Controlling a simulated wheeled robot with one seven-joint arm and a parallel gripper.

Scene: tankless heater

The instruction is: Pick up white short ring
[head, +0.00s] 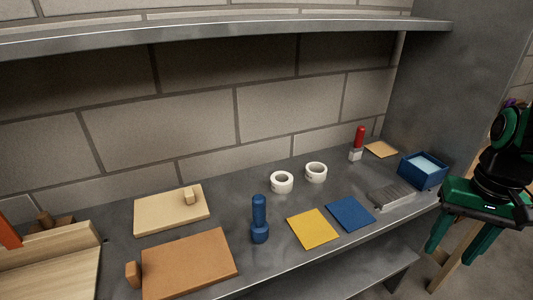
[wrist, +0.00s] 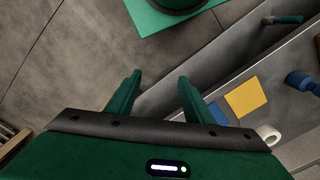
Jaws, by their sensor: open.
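A white ring (wrist: 264,138) also shows at the right in the wrist view, partly hidden behind my gripper body. My gripper (head: 451,256) is open and empty, fingers pointing down, off the bench's right front edge and well away from both rings. Its fingers show in the wrist view (wrist: 159,77).
On the grey workbench (head: 350,235) are a blue flashlight (head: 259,215), a yellow square (head: 312,228), a blue square (head: 350,213), a red-handled tool (head: 358,142), a blue bin (head: 422,172) and wooden boards (head: 190,262). A shelf (head: 230,35) overhangs the back.

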